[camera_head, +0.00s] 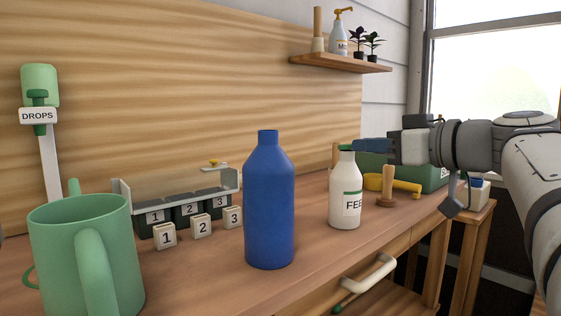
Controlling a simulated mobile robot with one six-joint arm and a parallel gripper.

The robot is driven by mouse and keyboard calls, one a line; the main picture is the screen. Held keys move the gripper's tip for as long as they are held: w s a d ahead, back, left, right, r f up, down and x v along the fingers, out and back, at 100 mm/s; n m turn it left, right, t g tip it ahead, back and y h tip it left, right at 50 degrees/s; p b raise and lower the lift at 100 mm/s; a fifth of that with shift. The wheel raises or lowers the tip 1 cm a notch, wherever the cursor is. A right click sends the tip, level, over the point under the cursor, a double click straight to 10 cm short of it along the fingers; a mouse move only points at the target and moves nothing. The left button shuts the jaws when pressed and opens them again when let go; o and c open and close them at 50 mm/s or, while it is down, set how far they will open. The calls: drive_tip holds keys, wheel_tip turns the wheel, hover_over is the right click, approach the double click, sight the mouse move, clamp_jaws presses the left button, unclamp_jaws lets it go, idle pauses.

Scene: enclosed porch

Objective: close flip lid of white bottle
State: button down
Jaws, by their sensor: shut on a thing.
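The white bottle (345,205) stands upright on the bench, right of centre, with a green band and a label whose visible letters read "FEE". Its narrow neck ends in a dark green top; the flip lid is too small to make out clearly. My gripper (391,148) reaches in from the right at about the height of the bottle's top, a little to its right in the picture. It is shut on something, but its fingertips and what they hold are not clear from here. A dark blue shape (370,145) shows between gripper and bottle top.
A tall blue bottle (269,210) stands left of the white bottle. A green mug (75,250) is at front left, near numbered blocks (201,226). A wooden peg (387,192), a yellow tool (405,186) and a green crate (430,178) crowd the right side.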

drive_tip(key=shift+f+t+y+b, duration=0.5)
drive_tip(key=shift+f+t+b, duration=0.15)
drive_tip(key=shift+b, duration=0.15)
drive_tip(key=shift+d, duration=0.1)
drive_tip(key=c, duration=1.4)
unclamp_jaws()
drive_tip(key=p+v, duration=0.1)
drive_tip(key=v, duration=0.6)
drive_tip(key=shift+s+d+p, duration=0.2)
drive_tip(key=shift+s+p, duration=0.1)
drive_tip(key=shift+p, duration=0.1)
